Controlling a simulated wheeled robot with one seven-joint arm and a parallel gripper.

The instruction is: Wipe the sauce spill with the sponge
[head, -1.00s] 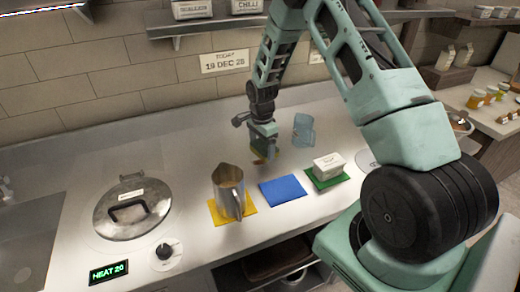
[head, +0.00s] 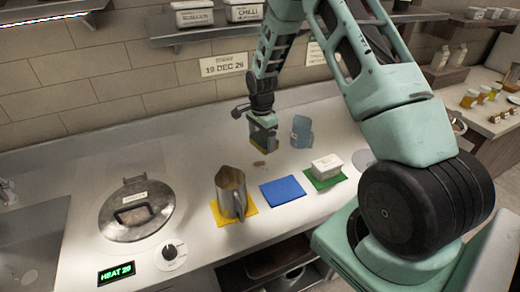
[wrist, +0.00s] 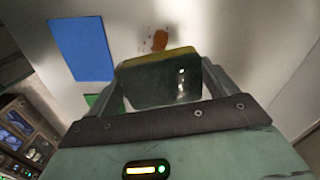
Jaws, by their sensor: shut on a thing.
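My gripper (head: 263,145) is shut on the sponge, above the counter behind the blue mat. The sponge (wrist: 160,80) has a dark green body with a yellow edge, and it fills the space between the fingers in the wrist view. The sauce spill (head: 259,163) is a small orange-brown smear on the white counter, just below the gripper in the head view. In the wrist view the spill (wrist: 160,40) lies just beyond the sponge's yellow edge, with a few small specks beside it. The sponge appears clear of the counter.
A metal pitcher (head: 231,190) stands on a yellow mat (head: 221,218). A bare blue mat (head: 283,191) and a white tub (head: 327,165) on a green mat (head: 316,183) are to its right. A bluish clear jug (head: 302,132) stands close right of my gripper. A lidded pot (head: 136,212) is at left.

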